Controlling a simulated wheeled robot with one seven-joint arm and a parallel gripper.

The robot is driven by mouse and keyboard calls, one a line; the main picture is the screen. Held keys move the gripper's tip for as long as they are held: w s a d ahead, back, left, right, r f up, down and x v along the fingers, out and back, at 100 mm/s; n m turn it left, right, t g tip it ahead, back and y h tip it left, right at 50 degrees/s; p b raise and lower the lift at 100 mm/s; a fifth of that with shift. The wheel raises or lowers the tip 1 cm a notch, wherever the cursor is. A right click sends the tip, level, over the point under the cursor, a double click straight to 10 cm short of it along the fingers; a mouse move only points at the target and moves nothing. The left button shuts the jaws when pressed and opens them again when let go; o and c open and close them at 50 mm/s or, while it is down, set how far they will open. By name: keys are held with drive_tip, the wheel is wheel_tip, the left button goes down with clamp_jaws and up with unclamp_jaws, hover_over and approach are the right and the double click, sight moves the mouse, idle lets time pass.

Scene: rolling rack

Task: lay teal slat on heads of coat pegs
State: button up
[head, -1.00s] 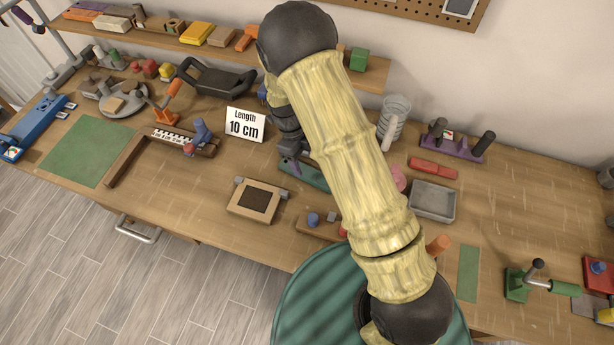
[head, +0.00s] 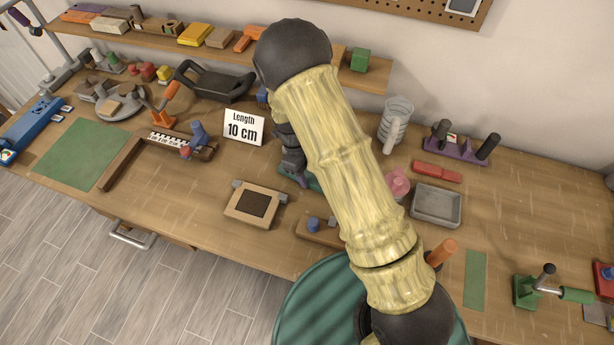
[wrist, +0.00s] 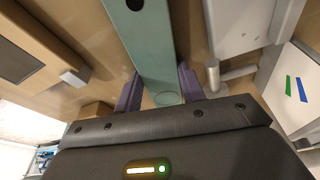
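The teal slat (wrist: 150,50) lies lengthwise below my gripper in the wrist view, with a dark hole near the top edge. My gripper (wrist: 160,82) has its two purple fingers on either side of the slat's near end; I cannot tell whether they press on it. In the head view my gripper (head: 299,181) is low over the bench, and only a bit of the teal slat (head: 314,184) shows beside my arm. A purple base (head: 462,152) with dark upright pegs (head: 488,146) stands at the back right; these look like the coat pegs.
A grey tray (head: 437,205) and a red block (head: 437,171) lie in front of the purple base. A clear mug (head: 395,122) stands left of it. A framed block (head: 256,204) and the "Length 10 cm" sign (head: 244,126) are left of my arm. A shelf runs along the back.

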sight(308, 176)
drive_tip(key=shift+c, duration=0.3)
drive_tip(key=shift+w+r+p, duration=0.15)
drive_tip(key=shift+r+p, duration=0.25)
drive_tip(key=shift+r, duration=0.1)
drive_tip(key=shift+s+a+r+p, duration=0.1)
drive_tip(key=shift+s+r+p, duration=0.1)
drive_tip(key=shift+r+p, duration=0.55)
drive_tip(key=shift+p+v, duration=0.4)
drive_tip(key=shift+v, duration=0.45)
drive_tip(key=shift+d+r+p, duration=0.15)
drive_tip(key=shift+r+p, duration=0.15)
drive_tip(key=shift+r, duration=0.15)
drive_tip(key=shift+d+r+p, duration=0.15)
drive_tip(key=shift+r+p, duration=0.15)
drive_tip(key=shift+r, duration=0.15)
drive_tip(key=shift+s, duration=0.1)
drive_tip(key=shift+r, duration=0.1)
